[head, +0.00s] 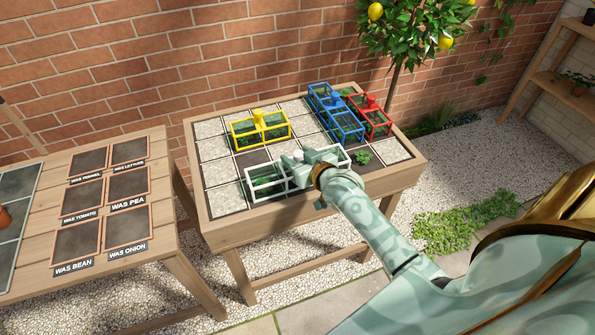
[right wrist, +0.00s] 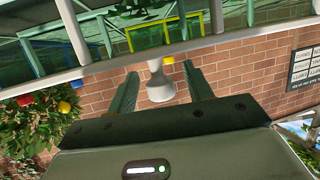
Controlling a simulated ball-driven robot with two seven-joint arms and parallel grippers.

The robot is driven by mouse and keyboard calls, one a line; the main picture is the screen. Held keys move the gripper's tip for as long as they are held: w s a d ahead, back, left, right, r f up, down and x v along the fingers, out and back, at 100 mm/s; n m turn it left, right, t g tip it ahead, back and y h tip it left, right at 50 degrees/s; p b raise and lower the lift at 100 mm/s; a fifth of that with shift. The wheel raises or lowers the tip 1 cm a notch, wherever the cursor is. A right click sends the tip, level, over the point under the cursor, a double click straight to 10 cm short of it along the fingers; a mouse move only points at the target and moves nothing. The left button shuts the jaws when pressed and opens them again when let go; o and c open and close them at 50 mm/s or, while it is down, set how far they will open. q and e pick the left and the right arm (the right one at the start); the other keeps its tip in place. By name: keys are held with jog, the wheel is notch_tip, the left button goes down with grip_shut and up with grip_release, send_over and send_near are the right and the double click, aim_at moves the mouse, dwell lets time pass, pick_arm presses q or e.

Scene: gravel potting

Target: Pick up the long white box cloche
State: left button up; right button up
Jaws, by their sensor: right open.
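The long white box cloche (head: 266,184) lies across the front cells of the raised planter bed, with clear panes and greenery visible through them. My right gripper (head: 303,157) is over its middle, with the arm hiding part of its right half. In the right wrist view, the cloche's pale knob (right wrist: 159,84) stands between the two open green fingers of the gripper (right wrist: 161,88), with a gap on each side. The white frame (right wrist: 110,68) runs across the top of that view. My left gripper is not in view.
A yellow cloche (head: 260,128) stands behind the white one; blue (head: 337,113) and red (head: 375,118) cloches stand at the back right. The planter's wooden rim (head: 222,233) surrounds gravel and soil cells. A labelled table (head: 110,248) is at left, a lemon tree (head: 410,30) behind.

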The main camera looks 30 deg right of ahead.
jog(key=shift+s, duration=0.1)
jog(key=shift+c, duration=0.6)
grip_shut()
jog(key=shift+r, duration=0.15)
